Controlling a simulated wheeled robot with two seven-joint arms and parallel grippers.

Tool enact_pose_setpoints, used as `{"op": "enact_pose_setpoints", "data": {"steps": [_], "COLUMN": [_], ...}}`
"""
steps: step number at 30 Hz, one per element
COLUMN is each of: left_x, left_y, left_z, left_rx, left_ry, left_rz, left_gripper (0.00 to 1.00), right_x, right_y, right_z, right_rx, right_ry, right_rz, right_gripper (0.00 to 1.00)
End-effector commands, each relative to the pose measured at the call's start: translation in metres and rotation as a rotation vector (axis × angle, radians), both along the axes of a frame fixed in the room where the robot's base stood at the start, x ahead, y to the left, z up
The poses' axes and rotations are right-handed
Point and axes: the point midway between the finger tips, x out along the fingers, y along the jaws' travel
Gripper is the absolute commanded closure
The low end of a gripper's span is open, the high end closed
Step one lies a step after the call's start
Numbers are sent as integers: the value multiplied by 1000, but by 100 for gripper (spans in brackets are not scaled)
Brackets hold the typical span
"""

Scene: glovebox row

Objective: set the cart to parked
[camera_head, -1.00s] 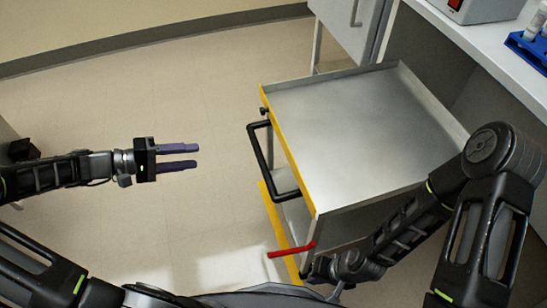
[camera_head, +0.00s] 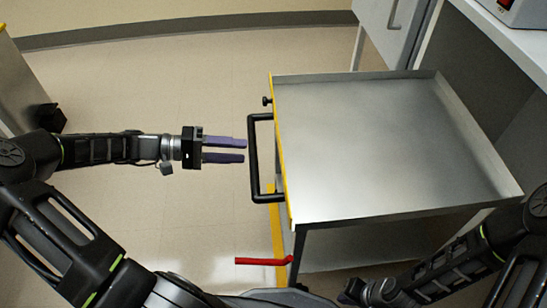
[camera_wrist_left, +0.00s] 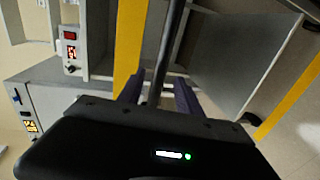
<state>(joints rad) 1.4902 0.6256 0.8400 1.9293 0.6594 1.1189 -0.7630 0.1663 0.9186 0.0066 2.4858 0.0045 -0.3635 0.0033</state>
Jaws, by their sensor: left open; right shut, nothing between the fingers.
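The cart (camera_head: 390,145) has a bare grey metal top with a yellow edge on its left side. A black handle (camera_head: 253,160) sticks out from that side. A red lever (camera_head: 262,261) sits low at the cart's near left corner. My left gripper (camera_head: 245,150) is open, its two purple fingers pointing right, with the tips close to the handle bar. In the left wrist view a dark bar (camera_wrist_left: 166,50) runs between the fingers' directions; I cannot tell if they touch it. My right gripper (camera_head: 352,293) is low beside the cart's near side, small and dark, holding nothing visible.
A workbench (camera_head: 500,40) with a grey instrument stands at the right, above the cart's far right side. A grey cabinet (camera_head: 395,25) stands behind the cart. Another cart-like unit (camera_head: 22,90) is at the far left. Open floor (camera_head: 150,90) lies left of the cart.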

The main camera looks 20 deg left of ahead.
Motion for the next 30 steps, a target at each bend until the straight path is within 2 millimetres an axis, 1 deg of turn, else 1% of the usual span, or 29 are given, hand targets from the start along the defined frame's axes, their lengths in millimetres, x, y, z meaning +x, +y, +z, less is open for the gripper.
{"op": "enact_pose_setpoints", "data": {"steps": [8, 13, 17, 24, 27, 30], "left_x": [0, 3, 10, 25, 30, 33], "left_y": [0, -7, -21, -54, -63, -68], "left_z": [1, -2, -6, -14, -15, -15], "left_rx": [0, 0, -1, -1, -1, 0], "left_ry": [0, 0, 0, 0, 1, 0], "left_rz": [0, -1, -2, -3, -1, -1], "left_gripper": [59, 59, 59, 59, 59, 59], "right_x": [0, 1, 2, 4, 5, 5], "right_y": [0, 0, -1, -1, -1, -1], "right_z": [1, -3, -9, -23, -27, -28], "right_rx": [0, 0, -2, -4, -4, -4], "right_ry": [-1, -2, -4, -10, -12, -13], "right_rz": [1, -1, -3, -7, -8, -8], "right_gripper": [100, 100, 100, 100, 100, 100]}}
